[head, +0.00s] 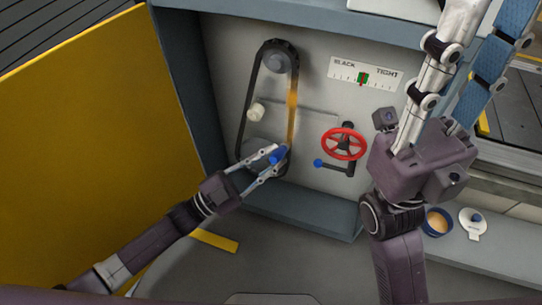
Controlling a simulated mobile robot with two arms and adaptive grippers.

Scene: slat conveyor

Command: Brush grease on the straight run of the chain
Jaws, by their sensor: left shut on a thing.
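The chain (243,110) runs in a long upright loop on the grey panel, around a toothed sprocket (281,62) at the top. Its right straight run carries an amber grease coat (292,103) along much of its length. My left gripper (274,158) is shut on a blue-handled tool, apparently the brush (278,155), at the lower end of that run. The bristles cannot be made out, and the gripper partly hides the lower sprocket. A blue tub (437,223) holds tan grease at the lower right. My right gripper (440,62) points up at the right; its fingertips are unclear.
A red handwheel (344,144) and a blue-knobbed lever (332,166) sit right of the chain. A slack/tight gauge (365,76) is above them. A yellow door (85,150) stands open at the left. A white lid (473,222) lies beside the tub.

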